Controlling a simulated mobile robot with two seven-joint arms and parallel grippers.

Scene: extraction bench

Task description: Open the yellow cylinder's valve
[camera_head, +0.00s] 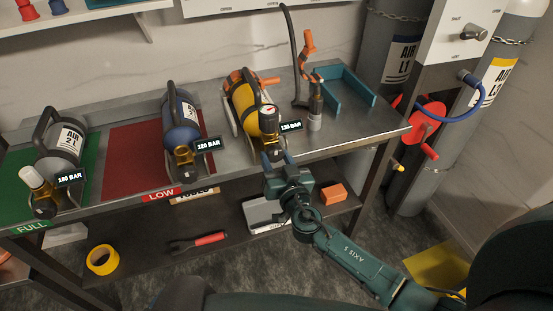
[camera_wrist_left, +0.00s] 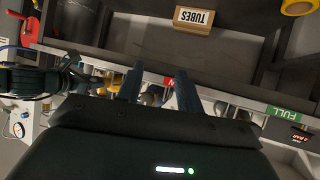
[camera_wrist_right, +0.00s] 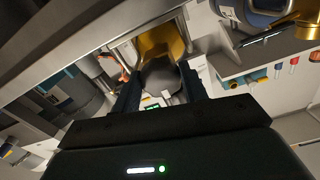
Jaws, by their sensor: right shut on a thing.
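The yellow cylinder (camera_head: 244,99) lies on the steel bench in a cradle, with a dark handle on top. A round gauge (camera_head: 268,111) and a black BAR tag (camera_head: 291,127) sit at its valve end, which faces me. My right gripper (camera_head: 274,157) is at that end, over the bench's front edge. In the right wrist view its fingers (camera_wrist_right: 160,88) are shut on a dark valve knob (camera_wrist_right: 161,79), with the yellow body behind it. The knob is mostly hidden in the head view. My left gripper (camera_wrist_left: 157,84) is open, its fingers apart, seen only in the left wrist view.
A teal tray (camera_head: 345,84) and an orange-handled hose are to the right. A lower shelf holds tape (camera_head: 102,260) and tools.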

